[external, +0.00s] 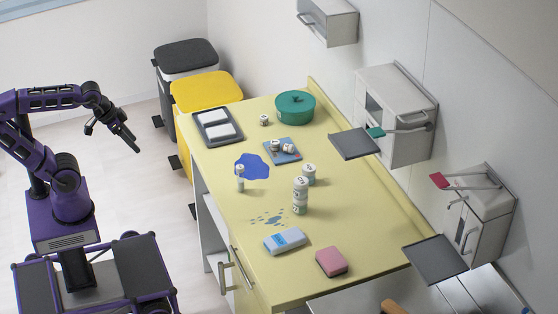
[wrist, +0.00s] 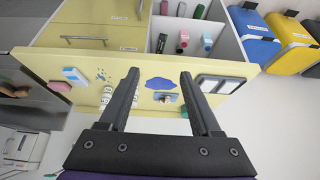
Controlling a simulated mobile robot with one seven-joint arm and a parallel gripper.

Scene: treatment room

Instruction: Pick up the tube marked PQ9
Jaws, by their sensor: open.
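No mark reading PQ9 is legible in either view. A slim white upright container (external: 240,178) stands at the blue puddle (external: 254,165) on the counter. White labelled jars (external: 301,195) stand further right, some stacked. My gripper (external: 113,138) is open and empty, left of the counter and apart from everything; its fingers also show in the wrist view (wrist: 158,73).
The yellow counter (external: 225,215) holds a tray with white packs (external: 204,112), a green pot (external: 295,105), a blue-white pack (external: 285,241) and a pink sponge (external: 331,261). Yellow (external: 207,90) and dark-lidded (external: 185,55) bins stand behind. Open-flap wall dispensers (external: 404,110) hang right. The floor between me and the counter is clear.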

